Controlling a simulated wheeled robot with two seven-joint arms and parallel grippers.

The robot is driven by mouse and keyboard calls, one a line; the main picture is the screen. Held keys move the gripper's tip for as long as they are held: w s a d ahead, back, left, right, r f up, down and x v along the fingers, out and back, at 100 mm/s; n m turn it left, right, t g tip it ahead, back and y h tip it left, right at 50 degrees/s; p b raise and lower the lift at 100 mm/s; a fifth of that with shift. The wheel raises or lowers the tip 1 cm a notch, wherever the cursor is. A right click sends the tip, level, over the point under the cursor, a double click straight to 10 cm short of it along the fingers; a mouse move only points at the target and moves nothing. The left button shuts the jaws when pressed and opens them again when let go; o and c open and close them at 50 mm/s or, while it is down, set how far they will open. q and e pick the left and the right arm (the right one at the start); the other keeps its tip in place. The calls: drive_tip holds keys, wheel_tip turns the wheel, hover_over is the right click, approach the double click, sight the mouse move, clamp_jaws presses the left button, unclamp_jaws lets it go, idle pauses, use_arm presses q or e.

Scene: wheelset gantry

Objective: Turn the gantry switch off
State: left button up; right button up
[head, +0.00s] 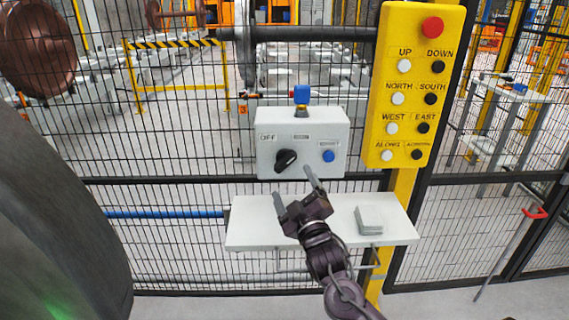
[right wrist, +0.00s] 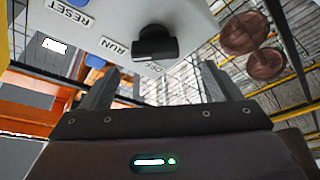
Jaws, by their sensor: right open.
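The gantry switch is a black rotary knob (head: 286,160) on the front of a light grey control box (head: 301,124). An OFF label is at its upper left. The knob's grip looks slanted in the head view; which label it points to is hard to tell. My right gripper (head: 293,182) is open and empty just below the knob, its fingers apart and pointing up toward it. In the right wrist view the knob (right wrist: 155,45) is ahead of and between the open fingers (right wrist: 160,72), apparently not touched. OFF, RUN and RESET labels show there. My left gripper is not in view.
A blue button (head: 328,156) is right of the knob, and a blue-topped part (head: 301,94) stands on the box. A yellow pendant (head: 413,90) with a red button is at right. A white shelf (head: 255,226) lies below, and mesh fence (head: 160,160) is behind.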

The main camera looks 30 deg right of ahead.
sight(285, 165)
drive_tip(key=x, duration=0.5)
drive_tip(key=p+x, duration=0.1)
drive_tip(key=x, duration=0.2)
drive_tip(key=shift+s+r, duration=0.15)
drive_tip(key=shift+r, duration=0.2)
